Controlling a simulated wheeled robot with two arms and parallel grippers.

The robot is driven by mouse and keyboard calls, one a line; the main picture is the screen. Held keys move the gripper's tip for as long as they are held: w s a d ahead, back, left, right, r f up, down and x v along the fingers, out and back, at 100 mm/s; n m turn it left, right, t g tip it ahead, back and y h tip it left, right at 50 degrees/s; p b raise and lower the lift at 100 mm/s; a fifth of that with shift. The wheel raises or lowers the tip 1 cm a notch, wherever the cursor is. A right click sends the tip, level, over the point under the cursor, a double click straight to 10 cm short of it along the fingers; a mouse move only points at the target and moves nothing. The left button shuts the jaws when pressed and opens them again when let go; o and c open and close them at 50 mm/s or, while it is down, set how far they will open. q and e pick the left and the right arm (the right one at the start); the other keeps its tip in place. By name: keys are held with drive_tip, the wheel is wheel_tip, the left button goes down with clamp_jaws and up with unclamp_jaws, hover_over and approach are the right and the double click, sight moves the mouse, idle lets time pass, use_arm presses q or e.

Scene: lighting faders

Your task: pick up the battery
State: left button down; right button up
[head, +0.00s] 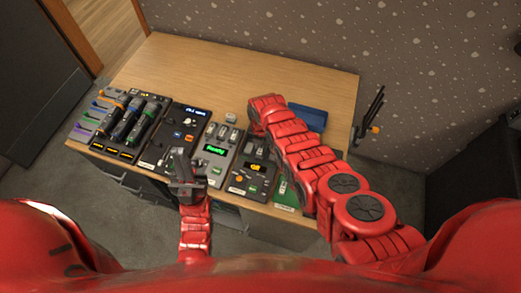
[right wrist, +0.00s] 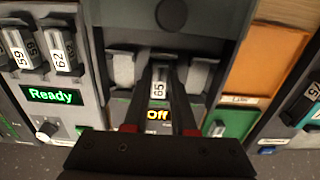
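Several batteries with number labels show in the right wrist view. One labelled 65 (right wrist: 159,88) sits upright in the middle of the panel with the orange "Off" display (right wrist: 158,114). My right gripper (right wrist: 164,70) has its two dark fingers on either side of this battery. They look spread, and I cannot tell if they touch it.
The panel with the green "Ready" display (right wrist: 55,96) stands to the left, holding batteries labelled 59 (right wrist: 18,48) and 62 (right wrist: 58,50). An orange panel (right wrist: 273,60) is to the right. A blue box (head: 308,117) lies behind my right arm. The desk's back (head: 220,70) is clear.

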clamp_jaws()
drive_tip(key=shift+r, duration=0.15)
drive_tip(key=shift+r, duration=0.75)
drive_tip(key=shift+r+b, duration=0.3)
drive_tip(key=shift+r, duration=0.2)
drive_tip(key=s+a+b, duration=0.1)
drive_tip(key=s+a, duration=0.1)
drive_tip(key=s, duration=0.1)
drive_tip(key=s+a+r+b, duration=0.1)
drive_tip(key=s+a, duration=0.1)
drive_tip(key=s, duration=0.1)
drive_tip(key=s+a+b, duration=0.1)
drive_tip(key=s+a, duration=0.1)
drive_tip(key=s, duration=0.1)
drive_tip(key=shift+s+r+b, duration=0.1)
drive_tip(key=shift+r+b, duration=0.1)
drive_tip(key=shift+b, duration=0.1)
drive_tip(key=s+a+p, duration=0.1)
drive_tip(key=s+a+r+p, duration=0.1)
drive_tip(key=s, duration=0.1)
drive_tip(key=shift+s+a, duration=0.15)
drive_tip(key=shift+s, duration=0.1)
drive_tip(key=shift+s+a+r+p, duration=0.2)
drive_tip(key=shift+s+p, duration=0.15)
drive_tip(key=shift+p, duration=0.05)
drive_tip(key=shift+r+p, duration=1.7)
drive_tip(key=shift+p, duration=0.15)
